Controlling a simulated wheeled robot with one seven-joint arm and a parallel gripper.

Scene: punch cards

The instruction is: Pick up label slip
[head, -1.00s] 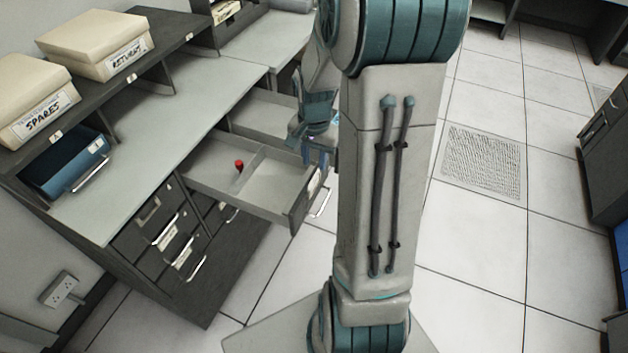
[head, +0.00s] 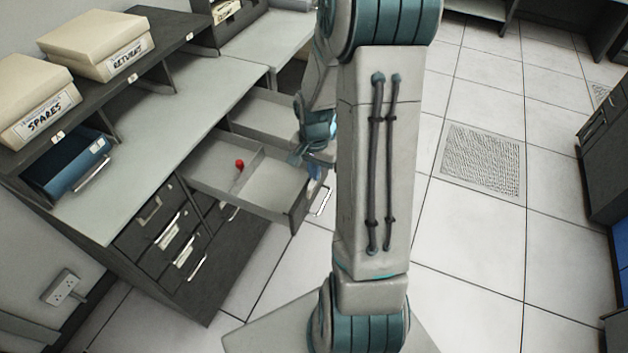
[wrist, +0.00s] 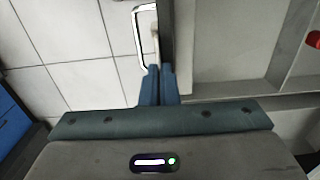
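My gripper (wrist: 160,88) is at the front of the open drawer (head: 222,198), partly behind my own arm in the head view (head: 314,168). In the wrist view its two blue fingers are close together, with only a thin dark line between them. The fingertips are by the outer face of the drawer front, just below the metal handle. A narrow pale strip (wrist: 155,42), perhaps the label slip seen edge-on, lies between handle and drawer front and runs down toward the fingertips. I cannot tell whether it is pinched.
A red object (head: 239,164) stands in the drawer's left compartment. A second open drawer (head: 262,113) is behind. Tiled floor (head: 480,250) is clear on the right.

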